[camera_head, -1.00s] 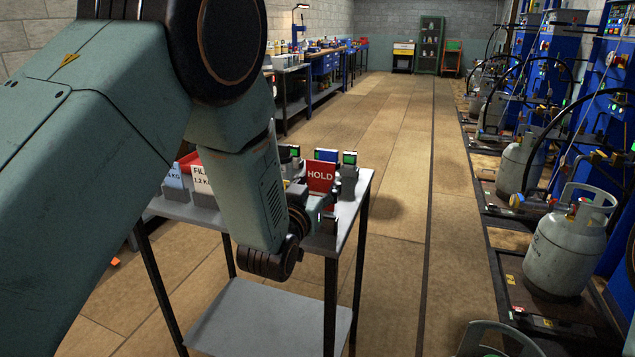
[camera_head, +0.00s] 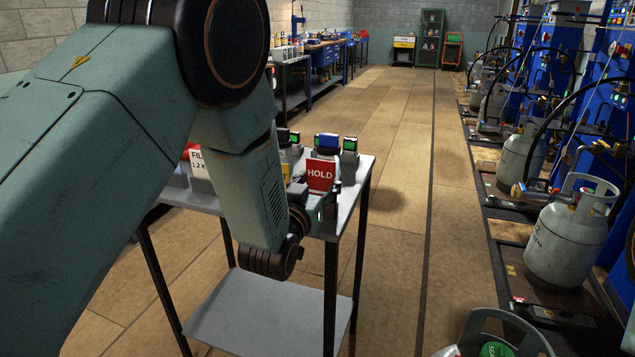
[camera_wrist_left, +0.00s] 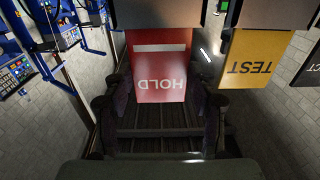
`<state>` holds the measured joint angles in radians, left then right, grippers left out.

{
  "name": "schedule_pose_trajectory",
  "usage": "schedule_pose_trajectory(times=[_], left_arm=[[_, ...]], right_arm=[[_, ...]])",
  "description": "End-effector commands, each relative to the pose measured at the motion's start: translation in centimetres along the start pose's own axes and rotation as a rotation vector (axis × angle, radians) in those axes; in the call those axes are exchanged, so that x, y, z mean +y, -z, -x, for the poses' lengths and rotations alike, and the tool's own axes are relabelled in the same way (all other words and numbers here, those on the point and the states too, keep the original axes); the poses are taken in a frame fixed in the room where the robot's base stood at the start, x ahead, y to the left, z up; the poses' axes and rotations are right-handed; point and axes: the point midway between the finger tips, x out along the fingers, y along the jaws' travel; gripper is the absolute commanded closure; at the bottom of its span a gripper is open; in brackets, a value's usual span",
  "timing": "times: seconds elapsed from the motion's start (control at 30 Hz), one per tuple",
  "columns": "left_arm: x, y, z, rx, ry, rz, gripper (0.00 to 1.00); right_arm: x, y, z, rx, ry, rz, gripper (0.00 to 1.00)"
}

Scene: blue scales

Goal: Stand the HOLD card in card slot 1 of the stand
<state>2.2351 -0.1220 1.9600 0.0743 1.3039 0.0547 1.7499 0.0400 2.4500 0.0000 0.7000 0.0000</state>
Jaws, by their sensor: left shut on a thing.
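The HOLD card (camera_head: 321,174) is red with white lettering and stands upright over the right part of the small grey table. My left gripper (camera_head: 318,205) is shut on it from the near side, low on the card. In the left wrist view the HOLD card (camera_wrist_left: 160,68) appears upside down between the fingers of my gripper (camera_wrist_left: 160,101). There its lower edge meets or passes behind a grey block (camera_wrist_left: 165,13); I cannot tell whether it is seated in a slot. A yellow TEST card (camera_wrist_left: 251,62) stands in another grey block beside it. My right gripper is not in view.
A FILL card (camera_head: 200,165) stands at the table's left, partly behind my arm. Several small devices with screens (camera_head: 327,145) stand behind the HOLD card. The table (camera_head: 345,215) has a lower shelf (camera_head: 270,310). Gas cylinders (camera_head: 568,240) line the right; the floor between is free.

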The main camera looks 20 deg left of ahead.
Motion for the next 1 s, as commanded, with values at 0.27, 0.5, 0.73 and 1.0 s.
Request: schedule_pose_trajectory(times=[0.27, 0.5, 0.73, 1.0], left_arm=[[0.0, -0.1, 0.0, 0.000, 0.000, 0.000, 0.67], [0.0, -0.6, 0.0, 0.000, 0.000, 0.000, 0.67], [0.0, -1.0, 0.0, -0.001, 0.000, 0.000, 0.67], [0.0, -1.4, 0.0, -0.001, 0.000, 0.000, 0.67]], right_arm=[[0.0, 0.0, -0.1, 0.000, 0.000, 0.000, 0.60], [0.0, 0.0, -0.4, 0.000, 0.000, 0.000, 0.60], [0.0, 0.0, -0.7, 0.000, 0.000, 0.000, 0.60], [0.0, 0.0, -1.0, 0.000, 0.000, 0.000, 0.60]])
